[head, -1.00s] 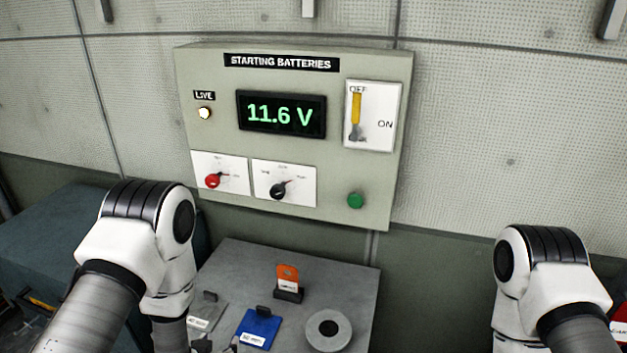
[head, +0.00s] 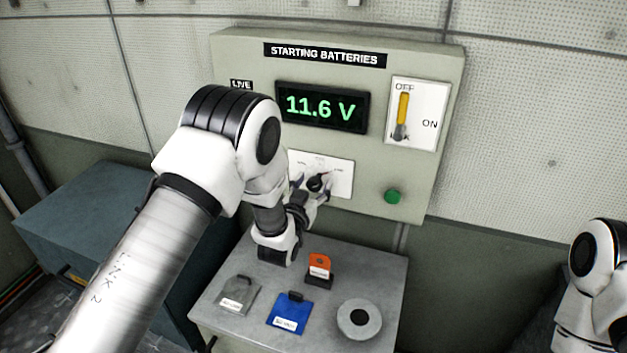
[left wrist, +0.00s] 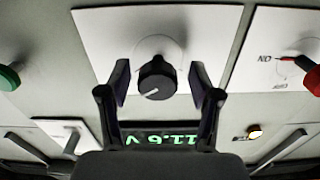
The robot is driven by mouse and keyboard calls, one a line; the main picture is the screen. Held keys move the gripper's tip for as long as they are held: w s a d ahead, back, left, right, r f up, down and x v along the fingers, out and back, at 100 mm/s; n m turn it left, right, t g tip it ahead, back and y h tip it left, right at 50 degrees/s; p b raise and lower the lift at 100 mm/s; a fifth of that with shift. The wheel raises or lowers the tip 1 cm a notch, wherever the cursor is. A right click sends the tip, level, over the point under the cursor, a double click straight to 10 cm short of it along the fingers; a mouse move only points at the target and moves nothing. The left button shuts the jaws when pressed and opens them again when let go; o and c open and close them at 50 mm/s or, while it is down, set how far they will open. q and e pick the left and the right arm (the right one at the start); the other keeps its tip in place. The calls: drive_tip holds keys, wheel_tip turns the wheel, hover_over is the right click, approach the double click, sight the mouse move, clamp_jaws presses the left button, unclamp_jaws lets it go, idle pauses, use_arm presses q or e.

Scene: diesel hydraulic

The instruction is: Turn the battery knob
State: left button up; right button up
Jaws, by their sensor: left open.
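A black round knob with a white pointer mark (head: 317,182) sits on a white plate low on the starting batteries panel (head: 440,90). In the left wrist view the black knob (left wrist: 157,79) lies between my two fingers. My left gripper (head: 310,189) is open in front of it, one finger on either side; the left wrist view shows gaps between the knob and the fingers (left wrist: 160,85). A red knob on a plate marked ON and OFF (left wrist: 312,78) shows at the right edge of the wrist view; my left arm hides it in the head view. My right gripper is out of view.
The panel also has a green button (head: 392,196), a display reading 11.6 V (head: 322,107) and an OFF/ON lever (head: 402,115). A grey table (head: 385,275) below holds a blue tag (head: 289,314), a grey tag, an orange tag and a ring.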

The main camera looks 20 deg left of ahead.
use_arm(q)
drive_tip(key=shift+s+d, duration=0.15)
drive_tip(key=c, duration=1.2)
drive_tip(key=shift+o, duration=0.2)
drive_tip(key=shift+f+n+b, duration=0.2)
drive_tip(key=shift+n+b, duration=1.05)
drive_tip(key=shift+n, duration=0.05)
drive_tip(key=n+b, duration=0.2)
drive_tip(key=shift+n, duration=0.3)
drive_tip(key=n+b, duration=0.2)
drive_tip(key=n, duration=0.2)
drive_tip(key=shift+b, duration=0.4)
drive_tip(key=shift+r+n+b, duration=0.1)
drive_tip(key=shift+n+b, duration=0.45)
drive_tip(key=shift+n, duration=0.75)
